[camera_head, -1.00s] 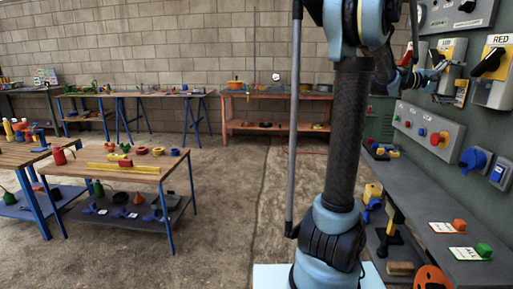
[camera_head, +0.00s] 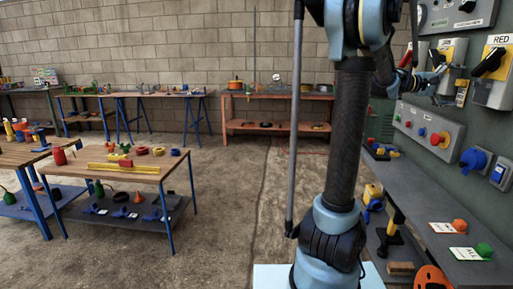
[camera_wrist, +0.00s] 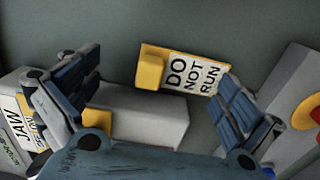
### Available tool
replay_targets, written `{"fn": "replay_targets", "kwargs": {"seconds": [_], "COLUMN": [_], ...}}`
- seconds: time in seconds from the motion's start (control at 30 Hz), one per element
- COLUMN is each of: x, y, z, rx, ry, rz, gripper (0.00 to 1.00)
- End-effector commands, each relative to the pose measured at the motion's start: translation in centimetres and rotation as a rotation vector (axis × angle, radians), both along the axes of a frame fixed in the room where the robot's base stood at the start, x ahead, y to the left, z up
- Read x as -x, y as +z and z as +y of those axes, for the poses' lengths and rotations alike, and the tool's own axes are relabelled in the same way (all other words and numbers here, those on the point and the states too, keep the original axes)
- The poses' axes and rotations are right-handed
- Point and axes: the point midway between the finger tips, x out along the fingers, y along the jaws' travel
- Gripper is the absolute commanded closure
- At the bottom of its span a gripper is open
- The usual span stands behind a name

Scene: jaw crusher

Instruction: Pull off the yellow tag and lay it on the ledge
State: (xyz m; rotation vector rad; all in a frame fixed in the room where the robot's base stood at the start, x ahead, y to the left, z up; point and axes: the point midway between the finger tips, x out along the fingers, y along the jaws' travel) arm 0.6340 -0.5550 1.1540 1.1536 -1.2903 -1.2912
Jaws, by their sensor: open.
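The yellow tag (camera_wrist: 149,72), with a white "DO NOT RUN" plate, is on the grey-green panel in the wrist view. It also shows in the head view (camera_head: 461,92), just below my gripper. My gripper (camera_wrist: 155,82) is open and empty, its blue padded fingers either side of the tag and apart from it. A grey box (camera_wrist: 150,118) with a yellow part lies between the fingers, nearer the palm. The ledge (camera_head: 425,197) is the long grey shelf along the panel's foot in the head view.
On the ledge are an orange knob (camera_head: 459,226) and a green knob (camera_head: 483,250) on white cards. A control box with buttons (camera_head: 428,131) and a switch box labelled RED (camera_head: 494,72) are on the panel. The middle of the ledge is clear.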

Motion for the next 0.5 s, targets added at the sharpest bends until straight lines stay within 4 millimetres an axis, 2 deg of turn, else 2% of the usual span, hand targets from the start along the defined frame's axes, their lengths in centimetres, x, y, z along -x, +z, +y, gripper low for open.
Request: {"fn": "replay_targets", "kwargs": {"seconds": [0.5], "x": [0.0], "y": [-0.74], "z": [0.01], "rx": [0.0], "ry": [0.0], "rz": [0.0], "gripper": [0.0]}}
